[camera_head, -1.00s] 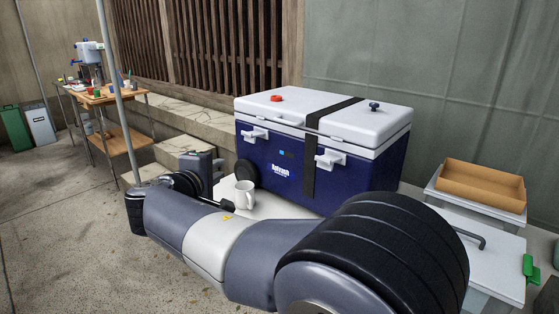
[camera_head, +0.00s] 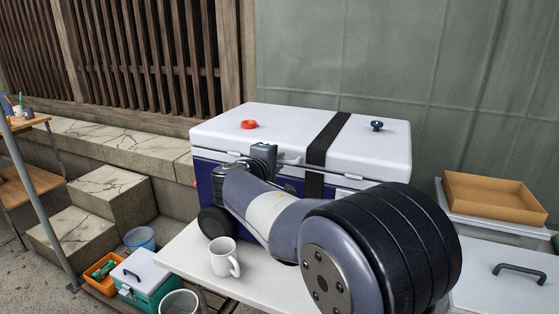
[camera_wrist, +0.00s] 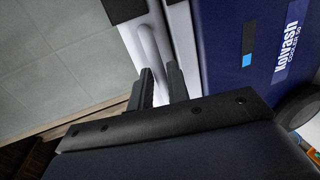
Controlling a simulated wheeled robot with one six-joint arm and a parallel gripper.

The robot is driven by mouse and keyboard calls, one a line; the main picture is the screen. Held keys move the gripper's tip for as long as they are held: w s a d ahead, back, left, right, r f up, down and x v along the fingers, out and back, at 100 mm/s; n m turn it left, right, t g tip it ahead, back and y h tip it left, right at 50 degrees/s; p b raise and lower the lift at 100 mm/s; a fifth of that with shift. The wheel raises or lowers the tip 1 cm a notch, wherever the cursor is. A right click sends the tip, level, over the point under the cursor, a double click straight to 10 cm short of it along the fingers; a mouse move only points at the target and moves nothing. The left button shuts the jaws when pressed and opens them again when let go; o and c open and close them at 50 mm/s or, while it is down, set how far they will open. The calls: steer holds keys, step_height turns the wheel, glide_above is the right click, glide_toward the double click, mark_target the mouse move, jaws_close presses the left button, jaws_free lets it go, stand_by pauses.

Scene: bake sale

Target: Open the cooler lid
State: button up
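The cooler has a dark blue body (camera_head: 204,180) and a white lid (camera_head: 220,130). The lid is closed flat, with a black strap (camera_head: 326,140) across it and a red ring (camera_head: 249,125) and a dark knob (camera_head: 377,125) on top.
A white mug (camera_head: 223,258) stands on the white table (camera_head: 188,255) in front of the cooler. A brown tray (camera_head: 493,198) is at the right. Stone steps (camera_head: 110,200) and a teal-and-white box (camera_head: 143,275) are at the left. A wall (camera_head: 420,70) stands behind.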

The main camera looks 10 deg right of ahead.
steer(key=shift+x, duration=0.9)
steer(key=shift+c, duration=0.3)
jaws_close()
